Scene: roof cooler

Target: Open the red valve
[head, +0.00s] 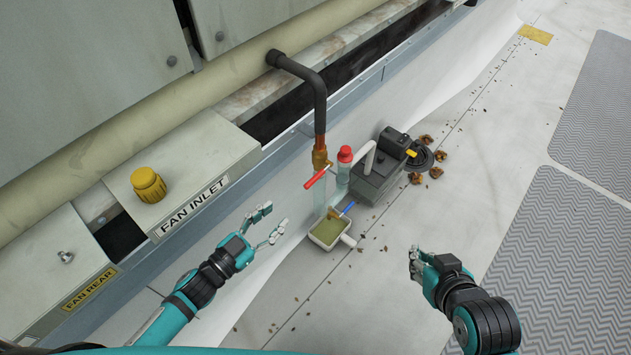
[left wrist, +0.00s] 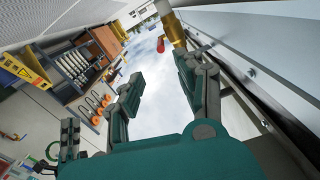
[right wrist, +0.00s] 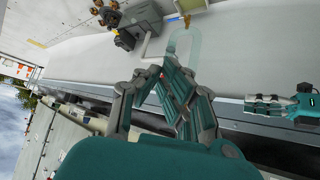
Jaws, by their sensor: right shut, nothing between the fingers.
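The red valve is a brass valve body (head: 320,158) with a red lever (head: 315,178), on a dark pipe that bends down from the wall. The lever points down and to the left. In the left wrist view the brass body (left wrist: 174,30) and the red lever (left wrist: 160,45) show just beyond the fingers. My left gripper (head: 270,224) is open and empty, to the left of and below the lever, apart from it. My right gripper (head: 415,262) is shut and empty, well to the right of the valve; its closed fingers show in the right wrist view (right wrist: 170,88).
A yellow knob (head: 148,185) sits on the FAN INLET box.

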